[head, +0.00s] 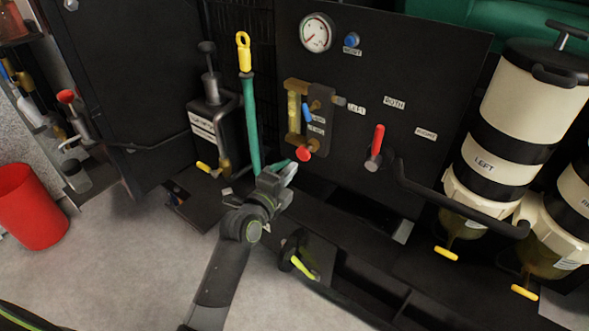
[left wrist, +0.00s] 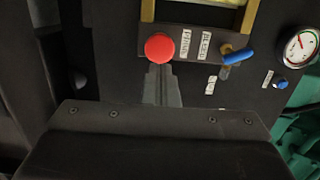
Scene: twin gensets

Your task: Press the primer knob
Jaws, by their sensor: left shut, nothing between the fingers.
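The primer knob is a round red knob (head: 304,154) low on the yellow-brown bracket on the black panel in the head view. It also shows face-on in the left wrist view (left wrist: 159,47), beside a label that seems to read PRIME. My left gripper (head: 289,172) is shut and empty, just below and left of the knob in the head view. In the left wrist view its closed fingertips (left wrist: 162,70) point at the knob's lower edge; I cannot tell whether they touch it. My right gripper is not in view.
A blue lever (left wrist: 238,57) sits right of the knob, by a BLEED label. A red-handled lever (head: 376,141) and a gauge (head: 316,33) are on the panel. Filter canisters (head: 495,150) stand at right.

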